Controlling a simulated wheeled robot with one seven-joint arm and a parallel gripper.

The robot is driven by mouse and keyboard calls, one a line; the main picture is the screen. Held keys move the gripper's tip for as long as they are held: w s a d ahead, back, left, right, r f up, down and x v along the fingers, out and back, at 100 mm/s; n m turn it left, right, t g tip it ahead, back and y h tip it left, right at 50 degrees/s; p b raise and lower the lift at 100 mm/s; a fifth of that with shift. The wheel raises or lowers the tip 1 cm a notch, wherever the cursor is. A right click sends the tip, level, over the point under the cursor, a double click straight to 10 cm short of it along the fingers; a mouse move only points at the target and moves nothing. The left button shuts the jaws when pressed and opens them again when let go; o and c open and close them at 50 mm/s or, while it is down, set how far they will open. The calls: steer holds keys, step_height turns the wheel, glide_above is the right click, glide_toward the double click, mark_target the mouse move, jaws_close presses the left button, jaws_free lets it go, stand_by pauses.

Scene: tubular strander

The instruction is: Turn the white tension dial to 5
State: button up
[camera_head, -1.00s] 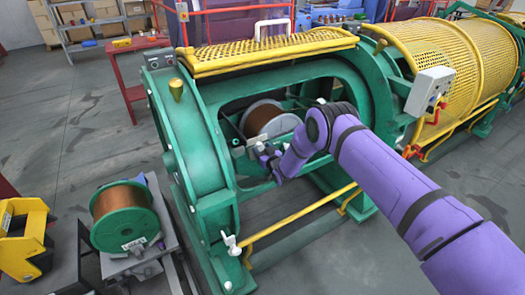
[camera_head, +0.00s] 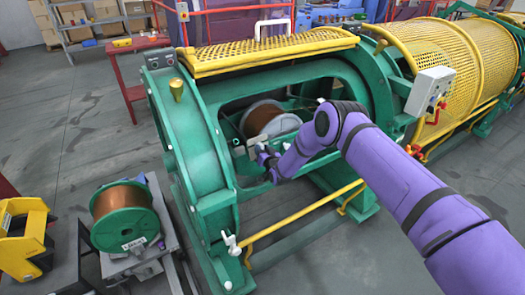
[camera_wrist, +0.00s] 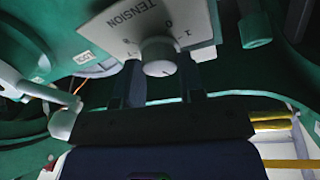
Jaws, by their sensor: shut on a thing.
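The white tension dial (camera_wrist: 159,52) is a round knob on a pale plate (camera_wrist: 116,27) marked TENSION, which appears upside down in the wrist view. A few numbers show on the plate to the right of the knob, but I cannot read the setting for certain. My gripper (camera_wrist: 161,78) has one dark finger on each side of the knob and is shut on it. In the head view my gripper (camera_head: 264,154) reaches into the opening of the green strander frame, where the dial is too small and covered to make out.
A copper-wound spool (camera_head: 263,119) sits inside the green machine (camera_head: 205,150), just behind my gripper. A yellow mesh guard (camera_head: 270,52) is raised above the opening. A yellow rail (camera_head: 300,220) runs along the front. Another spool (camera_head: 123,213) stands at the lower left.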

steer(key=shift+r+m+g+h, duration=0.1)
steer(key=shift+m+h, duration=0.45)
steer(key=shift+m, duration=1.35)
steer(key=shift+f+m+g+h, duration=0.1)
steer(key=shift+m+h, duration=0.5)
steer(key=shift+m, duration=1.3)
steer(key=shift+r+m+g+h, duration=0.1)
steer(key=shift+m+h, duration=0.45)
steer(key=shift+m, duration=1.35)
steer(key=o, duration=0.9)
steer(key=shift+s, duration=0.1)
steer(key=v, duration=1)
steer(key=shift+s+r, duration=0.2)
steer(key=shift+s, duration=0.1)
